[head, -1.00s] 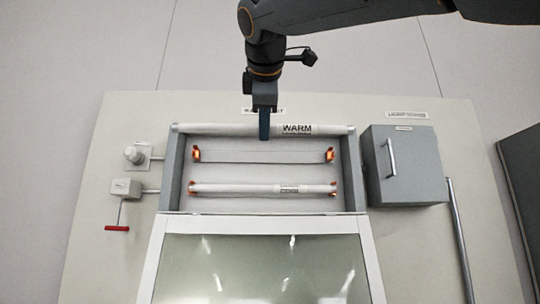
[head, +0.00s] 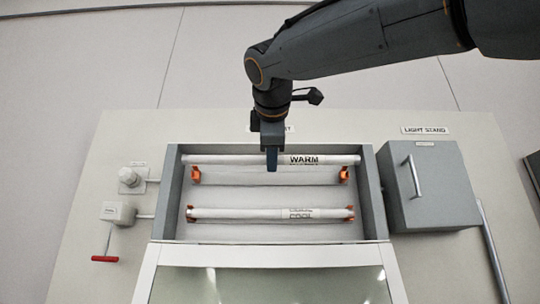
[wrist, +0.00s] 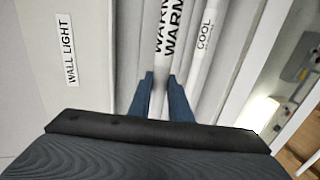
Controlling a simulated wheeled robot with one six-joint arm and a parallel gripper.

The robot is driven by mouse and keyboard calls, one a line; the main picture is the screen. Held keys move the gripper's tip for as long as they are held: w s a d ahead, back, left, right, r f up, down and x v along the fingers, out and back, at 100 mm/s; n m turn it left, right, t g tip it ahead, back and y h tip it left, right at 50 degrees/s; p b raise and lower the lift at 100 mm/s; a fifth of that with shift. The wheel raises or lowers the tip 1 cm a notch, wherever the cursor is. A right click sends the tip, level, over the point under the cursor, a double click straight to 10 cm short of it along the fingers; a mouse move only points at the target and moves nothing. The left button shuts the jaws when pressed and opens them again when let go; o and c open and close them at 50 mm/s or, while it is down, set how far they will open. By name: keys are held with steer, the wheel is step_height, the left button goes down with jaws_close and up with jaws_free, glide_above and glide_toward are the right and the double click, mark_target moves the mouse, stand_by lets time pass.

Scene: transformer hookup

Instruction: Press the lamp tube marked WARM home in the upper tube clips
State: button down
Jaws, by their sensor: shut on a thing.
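The white lamp tube marked WARM (head: 230,160) is level across the upper part of the wall light box. My gripper (head: 272,163) is shut on it near its middle, just left of the lettering. In the wrist view the fingers (wrist: 160,84) straddle the tube, with WARM (wrist: 164,30) readable beyond them. The orange upper tube clips, left (head: 195,176) and right (head: 344,175), show just below the tube near its ends. The tube looks apart from their jaws, though the depth gap is hard to judge. A tube marked COOL (head: 240,214) sits in the lower clips.
The grey box walls (head: 172,195) flank the tube ends closely. The white-framed cover (head: 150,275) hangs open below. A grey LIGHT STAND cabinet (head: 428,185) is at right. A lever with a red handle (head: 105,259) is at left.

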steer(key=shift+w+p, duration=1.1)
steer(key=shift+w, duration=1.8)
steer(key=shift+w+p, duration=0.95)
steer(key=shift+w, duration=0.85)
steer(key=c, duration=1.6)
jaws_free()
steer(key=shift+o, duration=0.2)
steer(key=shift+s, duration=0.1)
steer(key=s+b, duration=0.1)
steer(key=s, duration=0.3)
steer(key=shift+s+b, duration=0.35)
steer(key=shift+s, duration=0.05)
